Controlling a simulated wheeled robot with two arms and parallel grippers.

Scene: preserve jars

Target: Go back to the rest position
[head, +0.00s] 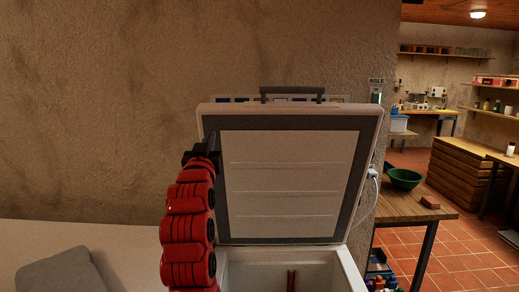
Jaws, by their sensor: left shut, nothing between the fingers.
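My left gripper (208,148) is raised in front of the left edge of an open white lid, at the end of my red arm. Its fingers are shut with nothing between them. The lid (290,185) stands upright with a grey border and a dark handle on top. I cannot tell whether the gripper touches the lid. Below it is the white chest (352,272), open at the top, with a reddish upright item (291,280) inside. My right gripper is not in view.
A wooden table (405,208) at the right holds a green bowl (404,178) and a small reddish block (430,201). Wooden drawers (462,170) and shelves stand farther back. A pale surface with a grey object (60,273) lies at lower left.

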